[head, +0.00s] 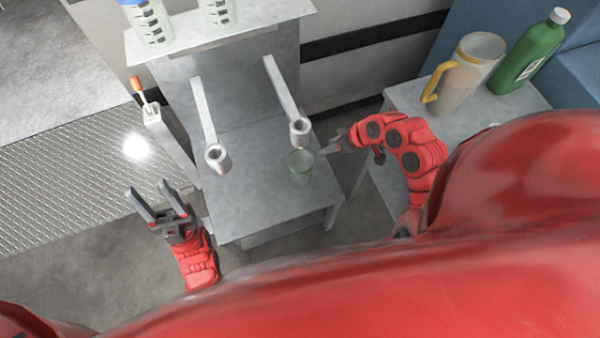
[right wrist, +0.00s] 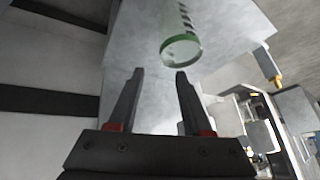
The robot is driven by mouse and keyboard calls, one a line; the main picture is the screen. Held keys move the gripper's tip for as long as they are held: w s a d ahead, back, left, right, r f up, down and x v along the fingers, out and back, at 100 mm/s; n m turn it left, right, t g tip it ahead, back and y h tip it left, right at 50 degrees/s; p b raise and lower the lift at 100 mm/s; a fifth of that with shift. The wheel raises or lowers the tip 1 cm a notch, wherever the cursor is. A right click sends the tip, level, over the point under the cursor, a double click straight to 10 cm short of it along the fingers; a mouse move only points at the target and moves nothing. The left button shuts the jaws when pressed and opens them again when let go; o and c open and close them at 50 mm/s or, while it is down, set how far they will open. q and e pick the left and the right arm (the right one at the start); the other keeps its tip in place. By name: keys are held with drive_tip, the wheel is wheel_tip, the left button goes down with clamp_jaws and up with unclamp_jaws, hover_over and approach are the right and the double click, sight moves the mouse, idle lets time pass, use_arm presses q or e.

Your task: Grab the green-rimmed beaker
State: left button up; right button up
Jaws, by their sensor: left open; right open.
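The green-rimmed beaker (head: 300,168) is clear and stands on the lower grey shelf, just below the right one of two spouts. In the right wrist view the beaker (right wrist: 182,48) appears beyond the fingertips, its green rim toward the camera. My right gripper (head: 330,145) is just right of the beaker, open and apart from it. In the right wrist view its two fingers (right wrist: 158,76) are spread with nothing between them. My left gripper (head: 147,188) is open and empty, left of the shelf and away from the beaker.
Two spouts (head: 216,157) (head: 300,131) on long arms overhang the grey shelf (head: 255,205). A side table (head: 397,95) at right holds a yellow-handled jug (head: 468,75) and a green bottle (head: 530,58). An orange-tipped tool (head: 138,86) stands in a holder at left. The shelf's front is clear.

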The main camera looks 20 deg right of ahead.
drive_tip(key=b+x, duration=1.1)
drive_tip(key=x, duration=0.1)
drive_tip(key=shift+a+f, duration=0.15)
drive_tip(key=shift+a, duration=0.05)
clamp_jaws()
idle(1.1)
